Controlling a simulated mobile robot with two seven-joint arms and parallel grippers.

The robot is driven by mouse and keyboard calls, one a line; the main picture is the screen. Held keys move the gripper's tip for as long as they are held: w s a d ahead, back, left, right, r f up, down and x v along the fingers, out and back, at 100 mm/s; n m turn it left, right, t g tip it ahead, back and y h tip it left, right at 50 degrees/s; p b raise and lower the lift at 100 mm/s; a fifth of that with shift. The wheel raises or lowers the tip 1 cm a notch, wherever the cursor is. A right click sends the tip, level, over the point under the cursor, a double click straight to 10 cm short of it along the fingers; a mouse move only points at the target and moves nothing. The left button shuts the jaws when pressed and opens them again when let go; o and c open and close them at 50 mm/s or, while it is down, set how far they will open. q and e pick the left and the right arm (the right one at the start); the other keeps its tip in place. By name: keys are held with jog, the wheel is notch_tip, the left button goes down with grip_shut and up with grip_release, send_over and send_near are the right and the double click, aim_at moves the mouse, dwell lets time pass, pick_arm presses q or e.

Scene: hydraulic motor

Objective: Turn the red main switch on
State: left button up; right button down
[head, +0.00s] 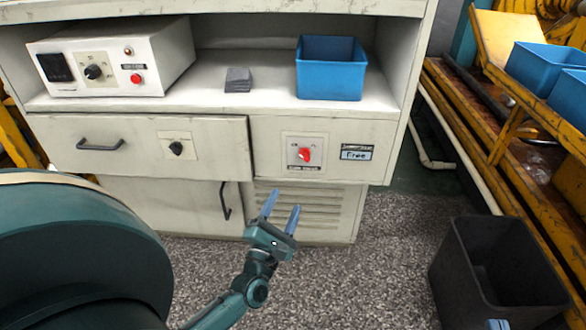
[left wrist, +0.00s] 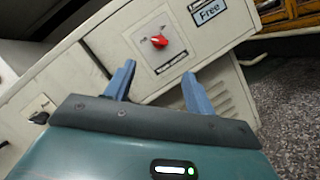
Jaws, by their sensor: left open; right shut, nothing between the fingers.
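The red main switch (head: 304,155) is a red knob on a pale square plate, on the front panel of the cabinet, left of a "Free" display. It also shows in the left wrist view (left wrist: 159,41), between and beyond my fingers. I cannot tell its setting from the small markings. My left gripper (head: 282,201) is open and empty, below and slightly left of the switch, apart from it. Its blue fingers also show in the left wrist view (left wrist: 157,85), pointing toward the panel. The blue tip of my right gripper (head: 497,325) barely shows at the bottom edge; it is shut and empty.
The cabinet has a drawer handle (head: 100,145), a black knob (head: 176,148) and a door handle (head: 225,201). On its shelf are a control box (head: 160,60), a dark small stack (head: 238,80) and a blue bin (head: 331,80). A black bin (head: 455,265) stands on the floor at right.

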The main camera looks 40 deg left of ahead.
aim_at(303, 159)
pick_arm(q)
jog(key=b+x, duration=0.2)
jog(key=x, duration=1.1)
pick_arm(e)
jog(key=shift+a+m, duration=0.2)
jog(key=shift+m, duration=0.1)
pick_arm(q)
jog(key=c, duration=1)
pick_arm(e)
jog(key=shift+y, duration=0.3)
jog(key=shift+r, duration=0.1)
